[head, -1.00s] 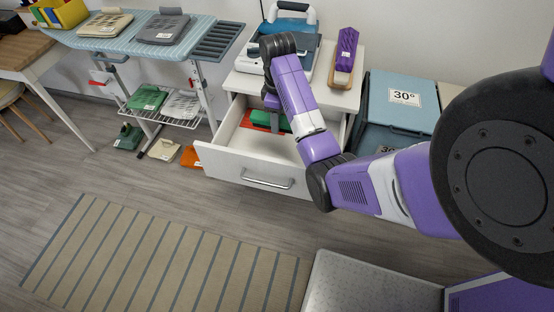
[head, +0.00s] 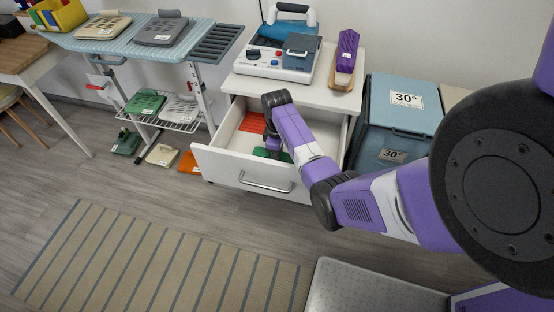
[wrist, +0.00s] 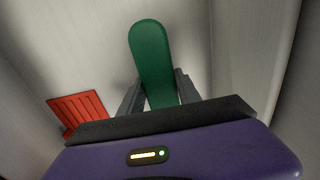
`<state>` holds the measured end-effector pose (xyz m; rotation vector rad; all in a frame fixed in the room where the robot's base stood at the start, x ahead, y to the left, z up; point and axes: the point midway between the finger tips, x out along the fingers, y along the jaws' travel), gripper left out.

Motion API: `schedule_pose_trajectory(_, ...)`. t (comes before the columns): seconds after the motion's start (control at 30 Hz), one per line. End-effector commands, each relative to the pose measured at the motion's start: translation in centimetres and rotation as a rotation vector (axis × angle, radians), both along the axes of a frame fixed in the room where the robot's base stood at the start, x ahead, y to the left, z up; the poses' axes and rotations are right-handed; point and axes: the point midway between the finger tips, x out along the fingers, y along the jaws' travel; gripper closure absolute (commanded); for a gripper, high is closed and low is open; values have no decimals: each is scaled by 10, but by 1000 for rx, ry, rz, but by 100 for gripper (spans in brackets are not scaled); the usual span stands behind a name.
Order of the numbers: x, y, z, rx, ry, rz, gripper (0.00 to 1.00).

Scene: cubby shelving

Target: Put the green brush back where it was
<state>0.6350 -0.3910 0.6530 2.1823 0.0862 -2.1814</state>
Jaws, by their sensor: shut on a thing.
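The green brush (wrist: 152,58) shows in the wrist view as a long rounded green back. My gripper (wrist: 160,88) is shut on it, with one grey finger on each side. In the head view the brush (head: 262,153) is low inside the open white drawer (head: 208,160), mostly hidden by my arm and the drawer front. My gripper is down in the drawer, and its fingers are hidden in the head view. I cannot tell whether the brush touches the drawer floor.
A red slatted piece (head: 254,122) lies in the drawer, and it shows left of the brush in the wrist view (wrist: 78,110). A purple-topped brush (head: 346,58) and a white device (head: 262,65) stand on the cabinet top. Blue bins (head: 395,120) stand to the right.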

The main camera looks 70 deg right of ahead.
Motion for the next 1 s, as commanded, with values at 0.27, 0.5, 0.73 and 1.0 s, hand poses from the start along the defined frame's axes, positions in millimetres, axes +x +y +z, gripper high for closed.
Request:
schedule_pose_trajectory(0.27, 0, 0, -18, -1, 0, 0, 100)
schedule_pose_trajectory(0.5, 0, 0, -21, -1, 0, 0, 100)
schedule_pose_trajectory(0.73, 0, 0, -22, 0, 0, 0, 38)
schedule_pose_trajectory(1.0, 0, 0, -20, -1, 0, 0, 38)
